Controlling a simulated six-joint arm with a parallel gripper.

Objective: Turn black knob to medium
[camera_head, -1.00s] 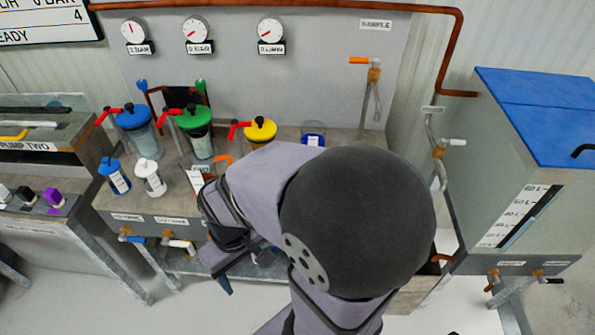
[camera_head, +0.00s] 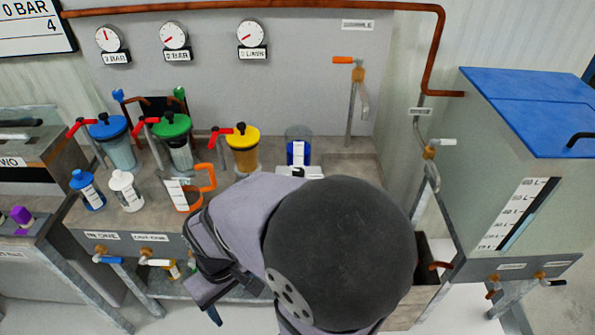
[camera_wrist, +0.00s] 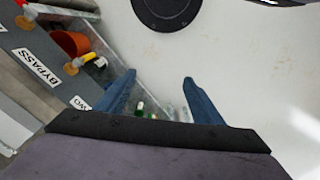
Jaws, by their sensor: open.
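My gripper (camera_wrist: 158,77) is open and empty in the wrist view, its two blue fingers apart above the pale floor. In the head view one blue fingertip (camera_head: 215,315) shows below my wrist, in front of the central bench. No clear black knob shows in the wrist view. In the head view a small dark shape on a white base (camera_head: 298,172) sits at the back edge of my arm, partly hidden; I cannot tell if it is a knob. A purple knob (camera_head: 20,216) stands on the left panel, with a dark piece cut off beside it.
Blue (camera_head: 107,128), green (camera_head: 172,126) and yellow (camera_head: 243,137) lidded vessels with red handles stand on the bench. Valves (camera_head: 155,262) stick out below its front edge. A blue-lidded tank (camera_head: 525,130) stands right. The BYPASS label (camera_wrist: 37,67) shows in the wrist view.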

